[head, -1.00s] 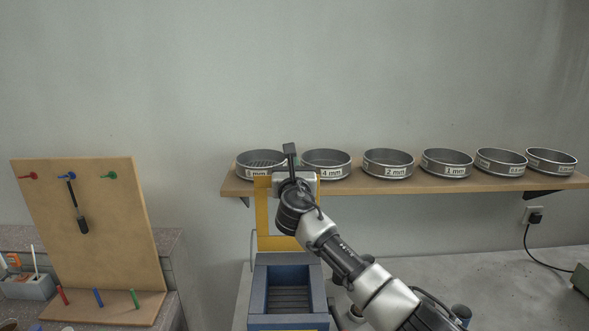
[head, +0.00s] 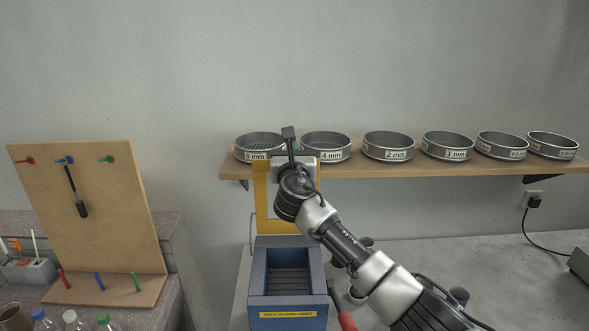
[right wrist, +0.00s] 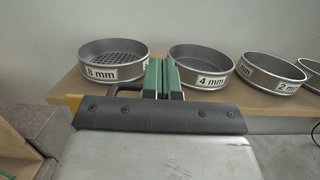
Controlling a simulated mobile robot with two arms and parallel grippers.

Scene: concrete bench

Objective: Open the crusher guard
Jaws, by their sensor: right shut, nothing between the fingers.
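The crusher is a blue box with an open top (head: 262,272) and a yellow label on its front, in the low middle of the head view. Its yellow guard frame (head: 262,205) stands upright at the back of the box, leaving the slotted inside visible. My right gripper (head: 289,133) is at the guard's top edge, and my arm hides the guard's right part. In the right wrist view its green-padded fingers (right wrist: 163,78) are shut with nothing between them. A dark handle (right wrist: 120,88) shows just left of the fingers; I cannot tell whether they touch. My left gripper is not in view.
A wooden wall shelf (head: 410,170) with several labelled sieves runs just behind my right gripper. A wooden pegboard (head: 115,200) with a hanging tool stands at the left. Bottles (head: 72,318) show at the lower left. The grey bench (head: 440,250) is mostly clear at the right.

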